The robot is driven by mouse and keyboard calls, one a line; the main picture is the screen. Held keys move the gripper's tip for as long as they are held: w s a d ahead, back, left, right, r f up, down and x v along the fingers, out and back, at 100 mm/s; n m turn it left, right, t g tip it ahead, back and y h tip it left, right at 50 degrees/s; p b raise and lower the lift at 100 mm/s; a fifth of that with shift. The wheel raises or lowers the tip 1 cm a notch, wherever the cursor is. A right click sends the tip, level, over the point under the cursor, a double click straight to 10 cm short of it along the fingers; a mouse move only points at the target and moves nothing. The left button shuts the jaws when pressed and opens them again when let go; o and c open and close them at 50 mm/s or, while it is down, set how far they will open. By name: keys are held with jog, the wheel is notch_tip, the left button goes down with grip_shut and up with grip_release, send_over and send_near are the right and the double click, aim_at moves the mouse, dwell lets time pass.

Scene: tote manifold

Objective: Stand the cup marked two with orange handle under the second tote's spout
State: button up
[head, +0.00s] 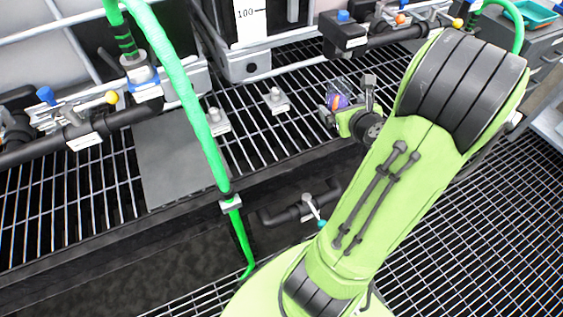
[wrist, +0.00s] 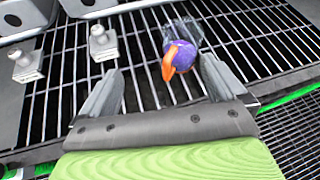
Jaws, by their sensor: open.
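A small purple cup (wrist: 184,58) with an orange handle (wrist: 169,66) is on the slatted grating in the wrist view, just beyond my fingertips. No number is readable. In the head view the cup (head: 338,101) shows small, partly hidden by my gripper (head: 345,96). My gripper (wrist: 160,84) is open, with nothing between its fingers. Black outlet pipes with valves, one at left (head: 85,127) and one at upper right (head: 395,38), run below the totes; I cannot tell which is the second tote's spout.
A green hose (head: 180,80) hangs down across the head view. A grey plate (head: 178,160) lies on the grating at left. Metal feet (head: 276,100) stand on the grating left of the cup. A black block with a blue cap (head: 344,36) is behind. Bare grating (head: 255,130) lies in front.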

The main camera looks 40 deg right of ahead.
jog(key=w+a+r+n+g+y, duration=0.1)
jog(key=w+a+n+y, duration=0.2)
jog(key=a+n, duration=0.6)
jog(key=w+a+r+n+g+y, duration=0.1)
jog(key=w+a+n+y, duration=0.15)
jog(key=a+n, duration=0.75)
jog(key=s+a+r+n+g, duration=0.2)
jog(key=s+a+n, duration=0.4)
jog(key=n, duration=0.4)
jog(key=s+a+r+n+g, duration=0.1)
jog(key=s+a+r+n, duration=0.1)
jog(key=s+a+n, duration=0.4)
jog(key=s+n, duration=0.2)
jog(key=n, duration=0.3)
jog(key=shift+s+r+g+y, duration=0.25)
jog(key=shift+r+g+y, duration=0.05)
jog(key=shift+g+y, duration=0.1)
jog(key=shift+a, duration=0.1)
